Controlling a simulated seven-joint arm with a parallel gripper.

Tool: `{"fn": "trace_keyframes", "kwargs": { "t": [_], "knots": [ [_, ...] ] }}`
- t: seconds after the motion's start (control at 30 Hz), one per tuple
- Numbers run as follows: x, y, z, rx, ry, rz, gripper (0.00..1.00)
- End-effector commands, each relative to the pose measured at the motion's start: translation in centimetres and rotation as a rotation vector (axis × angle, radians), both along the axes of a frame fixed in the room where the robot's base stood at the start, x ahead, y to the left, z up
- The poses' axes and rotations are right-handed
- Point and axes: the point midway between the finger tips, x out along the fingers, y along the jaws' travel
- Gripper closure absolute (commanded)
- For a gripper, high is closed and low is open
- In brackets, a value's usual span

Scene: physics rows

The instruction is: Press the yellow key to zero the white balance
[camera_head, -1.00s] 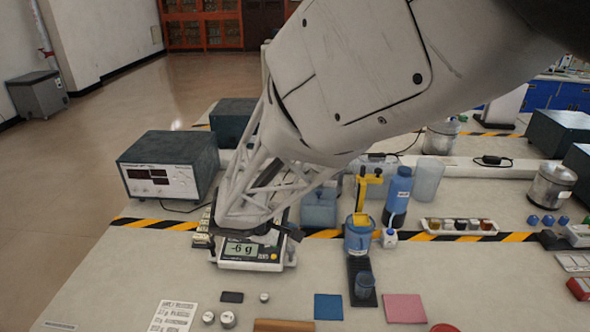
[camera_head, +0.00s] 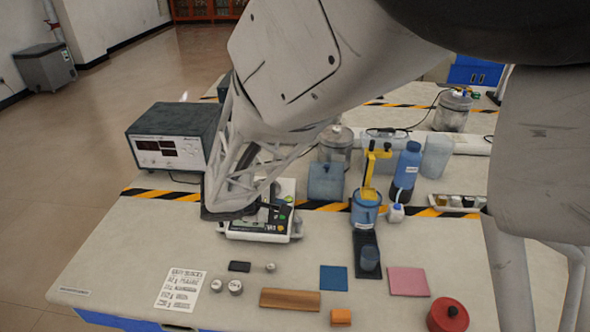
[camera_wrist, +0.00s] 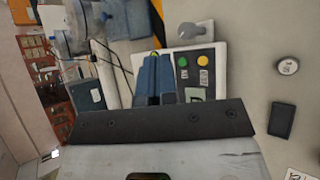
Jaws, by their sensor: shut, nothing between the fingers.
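The white balance (camera_head: 260,236) stands on the bench below my arm; its display is mostly covered by my wrist in the head view. In the wrist view its dark key panel shows a round yellow key (camera_wrist: 202,60) and a green key (camera_wrist: 182,62) to the left of it. My gripper (camera_wrist: 156,58) is shut and empty, its blue-grey fingers over the balance, left of both keys in that view. The yellow key is uncovered there. In the head view my wrist hides the fingertips, and contact with the balance cannot be told.
Metal weights (camera_head: 235,286), a dark block (camera_head: 239,267) and a wooden bar (camera_head: 290,299) lie in front of the balance. A blue beaker (camera_head: 366,208) with a yellow stand is to its right. A power supply (camera_head: 172,137) stands behind left.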

Motion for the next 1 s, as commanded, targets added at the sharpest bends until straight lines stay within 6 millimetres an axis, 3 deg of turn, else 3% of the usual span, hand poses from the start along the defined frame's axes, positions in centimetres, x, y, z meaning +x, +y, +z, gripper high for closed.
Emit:
{"fn": "trace_keyframes", "kwargs": {
  "t": [1.0],
  "knots": [
    [1.6, 0.0, -8.0, 0.000, 0.001, 0.000, 1.00]
  ]
}}
